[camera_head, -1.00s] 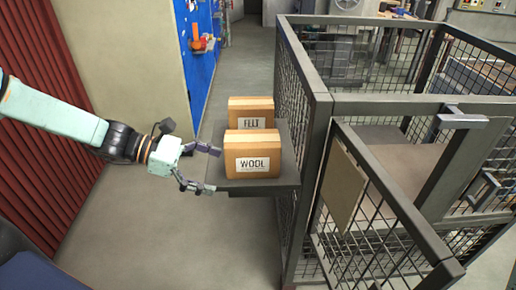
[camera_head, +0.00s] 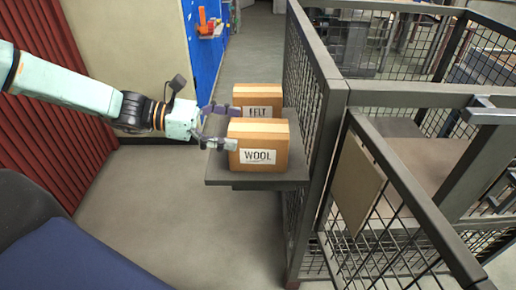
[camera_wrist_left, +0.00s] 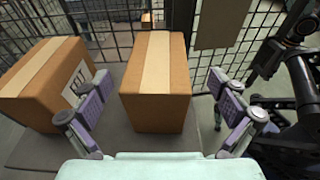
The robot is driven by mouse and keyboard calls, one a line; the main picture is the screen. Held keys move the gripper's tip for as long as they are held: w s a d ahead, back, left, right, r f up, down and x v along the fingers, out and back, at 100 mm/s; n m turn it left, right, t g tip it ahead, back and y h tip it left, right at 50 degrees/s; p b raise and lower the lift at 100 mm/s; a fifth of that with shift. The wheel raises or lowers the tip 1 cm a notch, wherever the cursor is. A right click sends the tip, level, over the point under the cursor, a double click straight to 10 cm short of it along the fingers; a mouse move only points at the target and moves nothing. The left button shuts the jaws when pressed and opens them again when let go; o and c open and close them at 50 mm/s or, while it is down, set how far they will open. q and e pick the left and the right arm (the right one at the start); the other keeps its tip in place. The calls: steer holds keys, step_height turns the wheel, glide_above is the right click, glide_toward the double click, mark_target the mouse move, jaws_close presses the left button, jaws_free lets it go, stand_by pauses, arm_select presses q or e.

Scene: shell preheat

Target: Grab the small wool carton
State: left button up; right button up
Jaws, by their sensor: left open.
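The wool carton (camera_head: 272,138) is a small brown box with a white WOOL label, upright on a grey shelf (camera_head: 262,179). The felt carton (camera_head: 270,92) stands just behind it, partly hidden. My left gripper (camera_head: 230,127) is open at the wool carton's left side. One finger reaches toward the gap between the cartons and the other overlaps the wool carton's near left edge. In the left wrist view, the wool carton (camera_wrist_left: 157,85) stands between the spread fingers with visible room on both sides. The felt carton (camera_wrist_left: 40,82) is outside the left finger. My right gripper is out of view.
A wire mesh fence (camera_head: 310,110) rises right beside the shelf on the right. A blue panel (camera_head: 206,60) with orange items stands at the back. A red corrugated wall (camera_head: 45,140) is at the left. The floor left of the shelf is clear.

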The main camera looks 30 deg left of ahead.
mark_target(254, 129)
arm_select(q)
steer(key=shift+w+d+f+b, duration=0.2)
steer(key=shift+d+b, duration=0.35)
steer(key=shift+d, duration=0.05)
steer(key=b+x, duration=0.2)
steer(key=x, duration=0.1)
steer(key=shift+w+d+b, duration=0.15)
steer(key=shift+d+b, duration=0.05)
steer(key=shift+b, duration=0.2)
steer(key=shift+w+d, duration=0.1)
steer(key=shift+d, duration=0.2)
steer(key=shift+r, duration=0.15)
steer(key=shift+c, duration=0.2)
steer(key=c, duration=1.3)
